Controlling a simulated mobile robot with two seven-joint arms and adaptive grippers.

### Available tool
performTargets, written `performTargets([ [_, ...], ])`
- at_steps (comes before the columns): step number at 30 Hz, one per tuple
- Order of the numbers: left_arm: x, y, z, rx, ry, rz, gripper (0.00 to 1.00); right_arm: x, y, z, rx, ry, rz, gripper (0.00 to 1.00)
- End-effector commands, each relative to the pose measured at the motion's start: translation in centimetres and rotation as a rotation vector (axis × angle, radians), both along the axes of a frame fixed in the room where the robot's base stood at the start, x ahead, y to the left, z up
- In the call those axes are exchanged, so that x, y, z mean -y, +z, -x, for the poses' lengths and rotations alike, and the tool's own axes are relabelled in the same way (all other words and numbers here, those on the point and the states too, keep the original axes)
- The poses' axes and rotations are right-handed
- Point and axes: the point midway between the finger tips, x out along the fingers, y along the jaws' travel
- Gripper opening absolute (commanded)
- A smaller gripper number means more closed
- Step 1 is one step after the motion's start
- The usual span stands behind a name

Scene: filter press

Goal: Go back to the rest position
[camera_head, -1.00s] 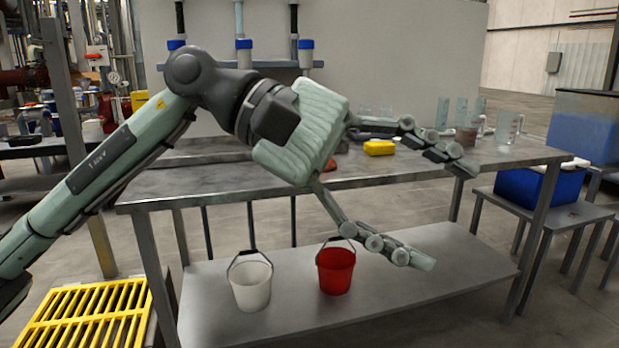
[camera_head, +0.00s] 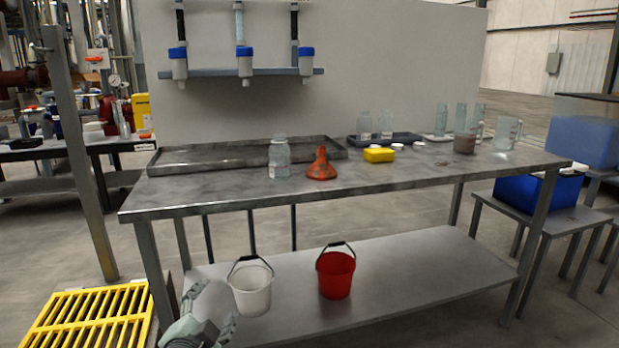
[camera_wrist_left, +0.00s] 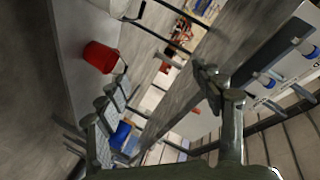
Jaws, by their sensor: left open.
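My left gripper (camera_head: 213,308) is low at the bottom left of the head view, in front of the bench's lower shelf and close to the white bucket in the picture. Only its fingers and part of its palm show. In the left wrist view the left gripper (camera_wrist_left: 163,84) has its two fingers spread wide with nothing between them. My right gripper is in neither view.
A yellow grating (camera_head: 85,318) lies left.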

Motion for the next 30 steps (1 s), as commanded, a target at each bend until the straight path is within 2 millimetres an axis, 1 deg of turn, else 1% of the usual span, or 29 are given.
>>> performTargets([
  [1,-1.2,-3.6,1.9,-0.105,0.05,0.056,0.67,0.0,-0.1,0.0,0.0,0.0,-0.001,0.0],
  [2,-1.9,-5.5,3.0,-0.162,0.081,0.088,0.67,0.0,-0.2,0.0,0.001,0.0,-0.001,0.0],
  [3,-2.7,-8.0,4.6,-0.239,0.122,0.131,0.67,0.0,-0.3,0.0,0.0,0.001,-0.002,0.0],
  [5,-3.9,-11.5,7.3,-0.352,0.189,0.191,0.67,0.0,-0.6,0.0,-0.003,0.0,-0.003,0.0],
  [6,-4.6,-13.8,9.3,-0.425,0.233,0.229,0.67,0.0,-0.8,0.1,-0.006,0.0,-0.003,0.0],
  [8,-5.5,-16.9,12.6,-0.533,0.304,0.283,0.67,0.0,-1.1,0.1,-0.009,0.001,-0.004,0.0],
  [9,-6.1,-18.7,14.8,-0.602,0.351,0.315,0.67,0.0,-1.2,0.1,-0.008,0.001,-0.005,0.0],
  [11,-6.8,-21.1,18.2,-0.699,0.419,0.359,0.67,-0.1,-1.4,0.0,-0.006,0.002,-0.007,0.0],
  [12,-7.1,-22.4,20.3,-0.755,0.461,0.384,0.67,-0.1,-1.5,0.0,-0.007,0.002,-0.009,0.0],
  [15,-7.7,-24.8,24.8,-0.871,0.551,0.429,0.67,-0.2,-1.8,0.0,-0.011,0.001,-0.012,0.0],
  [18,-8.0,-26.0,27.8,-0.944,0.61,0.459,0.67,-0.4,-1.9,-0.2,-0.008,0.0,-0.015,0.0],
  [19,-8.0,-26.1,28.1,-0.949,0.614,0.46,0.67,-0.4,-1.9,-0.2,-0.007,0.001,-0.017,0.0],
  [30,-8.0,-26.1,28.1,-0.949,0.614,0.46,0.67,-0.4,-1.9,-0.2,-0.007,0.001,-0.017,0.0],
])
